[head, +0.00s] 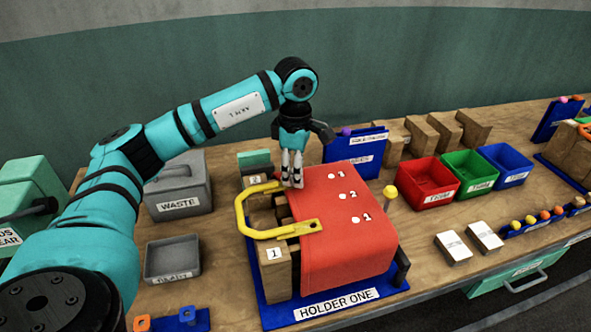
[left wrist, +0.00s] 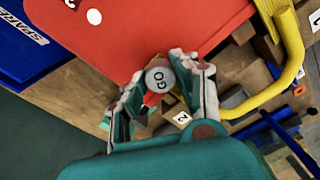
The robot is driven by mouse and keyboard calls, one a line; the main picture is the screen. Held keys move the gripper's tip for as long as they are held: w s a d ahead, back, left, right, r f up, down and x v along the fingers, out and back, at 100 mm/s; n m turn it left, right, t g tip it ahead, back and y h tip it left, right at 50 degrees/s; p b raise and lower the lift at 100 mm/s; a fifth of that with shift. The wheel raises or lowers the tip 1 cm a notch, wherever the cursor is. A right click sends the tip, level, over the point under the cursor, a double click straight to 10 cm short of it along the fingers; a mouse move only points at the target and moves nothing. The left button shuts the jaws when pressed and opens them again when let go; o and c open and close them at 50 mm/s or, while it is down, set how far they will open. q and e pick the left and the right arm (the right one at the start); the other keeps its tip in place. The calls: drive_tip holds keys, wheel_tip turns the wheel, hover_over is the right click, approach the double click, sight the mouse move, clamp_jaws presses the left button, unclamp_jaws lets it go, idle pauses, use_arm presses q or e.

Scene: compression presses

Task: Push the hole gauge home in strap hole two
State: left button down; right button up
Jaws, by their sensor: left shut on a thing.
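The red strap (head: 325,245) lies draped over a wooden block on the blue base marked HOLDER ONE. White hole spots run along its top, with hole two (head: 342,196) in the middle. My left gripper (head: 291,180) points down at the strap's far left edge, left of the holes. In the left wrist view it is shut on the hole gauge (left wrist: 160,78), which has a round white end marked GO and a red part beside it. The head view does not show the gauge clearly between the fingers. My right gripper is not in view.
A yellow curved bar (head: 243,222) reaches over the strap's left edge. A yellow-knobbed pin (head: 390,193) stands at its right. Waste box (head: 178,187) and grey tray (head: 172,258) are left; red, green and blue bins (head: 432,180) are right.

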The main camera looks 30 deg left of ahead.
use_arm(q)
drive_tip(key=shift+f, duration=0.2)
drive_tip(key=c, duration=0.9)
unclamp_jaws()
wheel_tip(320, 180, up, 12)
drive_tip(key=shift+r, duration=0.1)
